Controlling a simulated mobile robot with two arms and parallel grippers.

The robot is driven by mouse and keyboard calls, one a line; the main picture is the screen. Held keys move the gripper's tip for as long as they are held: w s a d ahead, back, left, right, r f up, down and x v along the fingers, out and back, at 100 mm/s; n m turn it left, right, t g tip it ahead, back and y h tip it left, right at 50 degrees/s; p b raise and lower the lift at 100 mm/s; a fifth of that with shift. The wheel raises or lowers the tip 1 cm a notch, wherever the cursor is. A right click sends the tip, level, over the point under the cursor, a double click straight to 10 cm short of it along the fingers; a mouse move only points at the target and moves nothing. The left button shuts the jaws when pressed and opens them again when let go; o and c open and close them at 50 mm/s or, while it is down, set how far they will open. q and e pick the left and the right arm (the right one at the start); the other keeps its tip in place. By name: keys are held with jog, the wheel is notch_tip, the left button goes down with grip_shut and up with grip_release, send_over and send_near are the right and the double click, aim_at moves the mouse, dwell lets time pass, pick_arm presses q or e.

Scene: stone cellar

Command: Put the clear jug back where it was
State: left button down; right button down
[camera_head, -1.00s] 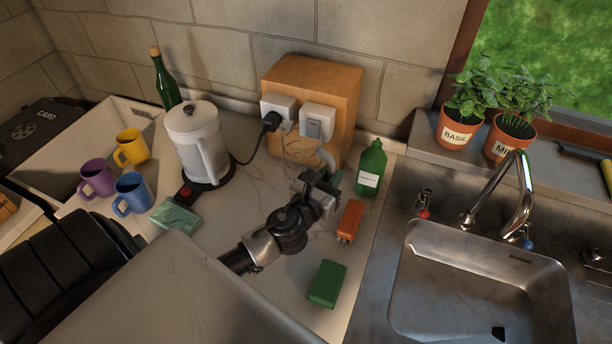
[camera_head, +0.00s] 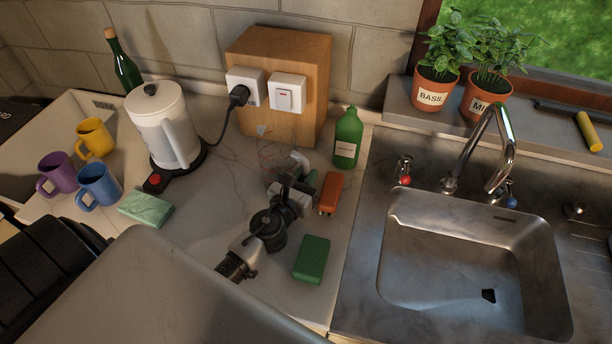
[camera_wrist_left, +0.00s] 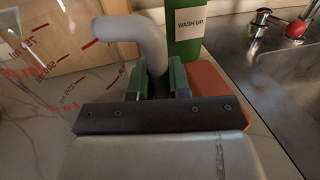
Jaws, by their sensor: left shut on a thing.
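The clear jug (camera_head: 271,152) is see-through and hard to make out in the head view, in front of the wooden socket box. In the left wrist view the jug (camera_wrist_left: 50,65) shows red measuring marks at the left, and its pale grey handle (camera_wrist_left: 135,30) curves down between the fingers. My left gripper (camera_head: 294,184) is shut on that handle; it also shows in the left wrist view (camera_wrist_left: 158,82). I cannot tell whether the jug's base touches the counter. My right gripper is not in view.
An orange block (camera_head: 331,192), a green block (camera_head: 312,260) and a green wash-up bottle (camera_head: 347,138) stand close by the gripper. The kettle (camera_head: 165,130), a pale green sponge (camera_head: 146,208) and mugs (camera_head: 98,184) are left. The sink (camera_head: 470,255) is right. Counter between kettle and jug is clear.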

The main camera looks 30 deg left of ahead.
pick_arm(q)
jog(key=c, duration=1.1)
grip_release()
jog(key=shift+f, duration=0.1)
jog(key=shift+r, duration=0.25)
jog(key=s+b, duration=0.1)
jog(key=s, duration=0.2)
jog(key=s+b, duration=0.1)
jog(key=s, duration=0.3)
jog(key=s+b, duration=0.1)
jog(key=s, duration=0.3)
jog(key=shift+s+d+f, duration=0.1)
jog(key=shift+d+f, duration=0.1)
jog(key=shift+d, duration=0.05)
jog(key=shift+s+r+b, duration=0.1)
jog(key=shift+s+b, duration=0.2)
jog(key=shift+s, duration=0.15)
